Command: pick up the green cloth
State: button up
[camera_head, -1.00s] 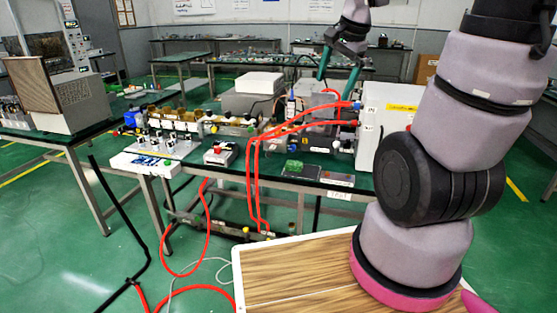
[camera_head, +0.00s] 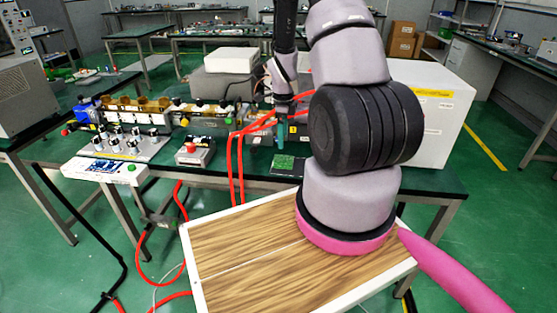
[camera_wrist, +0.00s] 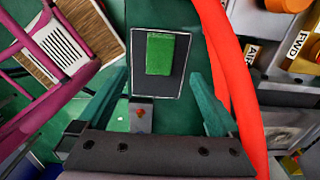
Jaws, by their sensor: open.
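The green cloth (camera_head: 284,162) is a small flat green rectangle lying on a dark plate on the bench, near its front edge. In the wrist view the cloth (camera_wrist: 162,53) shows whole, ahead of my fingers and roughly centred between them. My gripper (camera_head: 281,142) points downward above the bench, close to the cloth. In the wrist view my gripper (camera_wrist: 158,75) has its two teal fingers wide apart with nothing between them. The exact height over the cloth is hard to tell.
Red hoses (camera_head: 237,165) run just beside the plate, and one passes close to my finger in the wrist view (camera_wrist: 228,80). A red-buttoned box (camera_head: 195,150) and a white cabinet (camera_head: 445,115) stand on the bench (camera_head: 235,180). The plate's surroundings are fairly clear in front.

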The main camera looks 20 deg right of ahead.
aim_at(283, 158)
notch_tip(283, 158, down, 9)
jog(key=shift+s+d+r, duration=0.1)
jog(key=shift+d, duration=0.05)
jog(key=c, duration=1.4)
jog(key=shift+r, duration=0.15)
notch_tip(283, 158, up, 10)
jog(key=o, duration=0.6)
jog(key=c, duration=0.5)
